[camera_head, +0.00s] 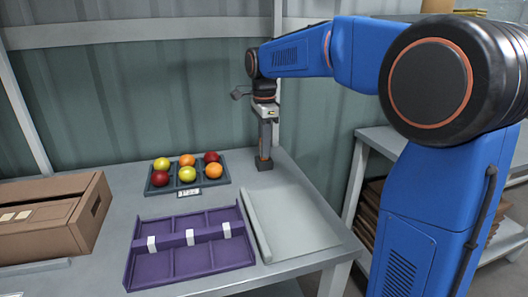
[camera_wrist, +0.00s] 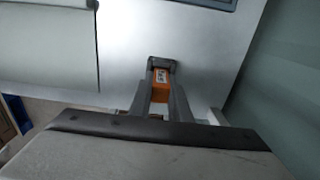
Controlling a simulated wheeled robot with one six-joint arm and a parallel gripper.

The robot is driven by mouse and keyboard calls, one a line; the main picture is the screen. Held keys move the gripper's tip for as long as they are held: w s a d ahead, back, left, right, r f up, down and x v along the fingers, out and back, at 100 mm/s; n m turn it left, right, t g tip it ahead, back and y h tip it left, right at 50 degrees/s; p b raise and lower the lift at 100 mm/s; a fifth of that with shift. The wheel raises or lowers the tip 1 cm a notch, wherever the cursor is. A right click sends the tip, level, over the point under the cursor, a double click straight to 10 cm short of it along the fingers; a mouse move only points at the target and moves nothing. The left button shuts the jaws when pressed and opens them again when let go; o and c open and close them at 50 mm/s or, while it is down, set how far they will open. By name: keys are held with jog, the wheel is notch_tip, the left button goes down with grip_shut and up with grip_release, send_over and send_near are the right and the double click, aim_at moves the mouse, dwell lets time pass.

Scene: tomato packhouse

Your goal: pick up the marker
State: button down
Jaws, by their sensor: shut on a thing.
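My gripper (camera_head: 264,157) points straight down over the back right part of the grey table, to the right of the tomato tray. In the wrist view its fingers (camera_wrist: 161,72) are shut on an orange piece with a pale label, which I take to be the marker (camera_wrist: 160,88). Only a small part of the marker shows between the fingers; the rest is hidden. A dark block shape shows at the fingertips. I cannot tell whether the marker touches the table.
A dark tray (camera_head: 221,181) holds several red, yellow and orange tomatoes. A purple divided tray (camera_head: 180,265) with white clips lies in front, beside a pale board (camera_head: 300,222). A cardboard box (camera_head: 85,222) stands at left. The corrugated wall (camera_head: 150,95) is close behind.

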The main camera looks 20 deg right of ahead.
jog(key=shift+r, duration=0.15)
notch_tip(320, 180, up, 15)
dwell(1.3)
dwell(0.3)
